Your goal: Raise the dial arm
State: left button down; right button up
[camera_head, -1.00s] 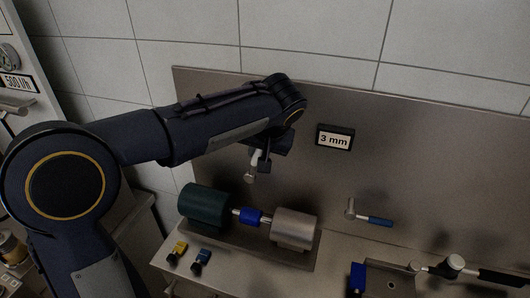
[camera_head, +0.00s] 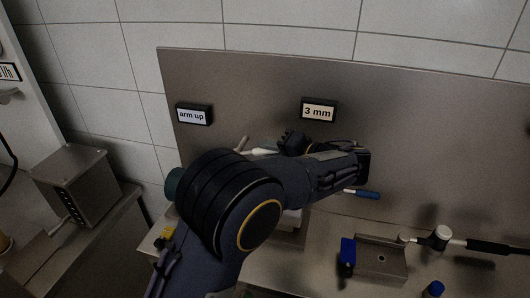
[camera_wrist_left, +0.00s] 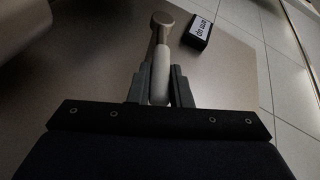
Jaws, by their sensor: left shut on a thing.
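The dial arm is a short lever with a pale handle (camera_head: 262,151) and a rounded metal pivot end (camera_head: 242,143), in front of the steel back panel. In the left wrist view its pale handle (camera_wrist_left: 160,75) runs between the fingers of my left gripper (camera_wrist_left: 160,90), which is shut on it. The pivot end (camera_wrist_left: 162,22) lies beyond the fingertips. In the head view my left gripper (camera_head: 284,148) points left along the handle, partly hidden by my forearm. The "arm up" sign (camera_head: 193,115) is above left of the lever. My right gripper is not in view.
A "3 mm" sign (camera_head: 318,110) is on the panel (camera_head: 420,150). A blue-handled lever (camera_head: 361,193) sits right of my forearm. My arm mostly covers the green drum (camera_head: 173,184). A tray (camera_head: 382,262), blue block (camera_head: 347,250) and black-handled tool (camera_head: 480,246) lie right.

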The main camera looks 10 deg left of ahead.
pick_arm(q)
jog(key=shift+d+f+m+t+y+b, duration=0.2)
jog(key=shift+f+m+t+y+b, duration=0.15)
jog(key=shift+f+y+b, duration=0.6)
jog(key=shift+d+f+m+t+y+b, duration=0.15)
jog(key=shift+f+m+t+y+b, duration=0.15)
jog(key=shift+f+y+b, duration=0.65)
jog(key=shift+r, duration=0.1)
jog(key=c, duration=1.3)
grip_release()
jog(key=shift+b+v, duration=0.8)
jog(key=shift+v, duration=3.15)
jog(key=shift+s, duration=0.1)
